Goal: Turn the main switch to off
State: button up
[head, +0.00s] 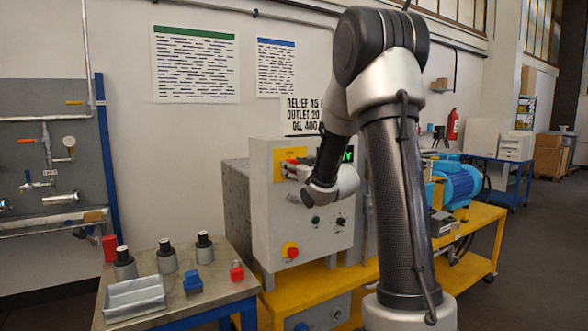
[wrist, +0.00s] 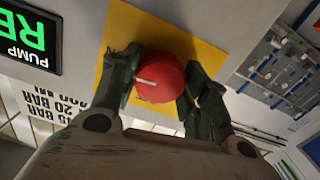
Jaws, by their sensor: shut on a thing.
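The main switch is a round red knob (wrist: 158,80) with a short white line, seen in the wrist view on a yellow plate (wrist: 185,42). The line lies nearly level in that view. My gripper (wrist: 160,76) is shut on the knob, with one dark finger on each side. In the head view the yellow plate (head: 281,157) is at the upper left of the grey control box's front (head: 270,225). My gripper (head: 297,170) reaches it from the right there, and my arm hides most of the knob.
A lit display (wrist: 30,38) shows beside the plate. A table (head: 215,283) with flanged vessels (head: 167,258) and a metal tray (head: 135,297) stands left.

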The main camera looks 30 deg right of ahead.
jog(key=n, duration=1.2)
jog(key=shift+n, duration=2.2)
jog(key=shift+f, duration=0.1)
jog(key=o, duration=1)
jog(key=s, duration=0.7)
jog(key=shift+s, duration=0.25)
